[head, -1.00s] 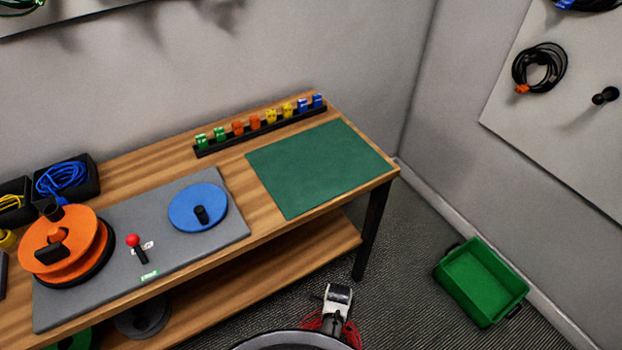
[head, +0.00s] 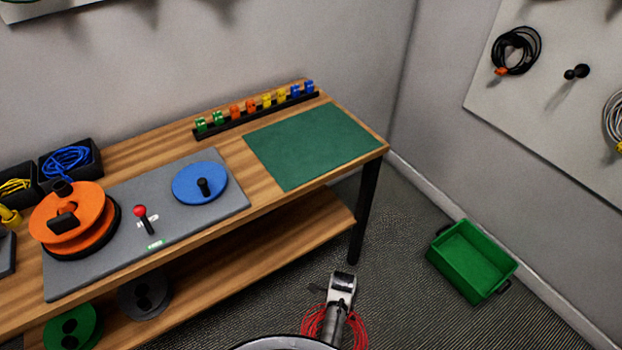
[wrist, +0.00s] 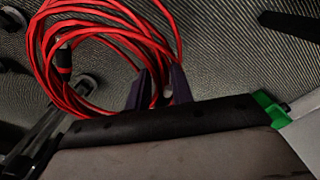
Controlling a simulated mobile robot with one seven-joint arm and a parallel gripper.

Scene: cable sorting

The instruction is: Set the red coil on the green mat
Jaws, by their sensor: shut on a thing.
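The red coil (wrist: 95,50) hangs at my gripper (wrist: 157,88) in the wrist view, with its loops passing between the two dark fingers. My gripper is shut on it. In the head view the red coil (head: 352,328) shows low at the bottom, partly hidden behind my arm, above the dark carpet and in front of the workbench. The green mat (head: 312,147) lies flat and bare on the right end of the wooden bench top, apart from and beyond the coil.
A rack of coloured clips (head: 256,110) stands behind the mat. A grey board (head: 100,272) with an orange reel (head: 85,208) and a blue disc (head: 192,186) fills the bench's left. A green crate (head: 470,262) is on the floor at right. A bench leg (head: 365,212) stands at the near corner.

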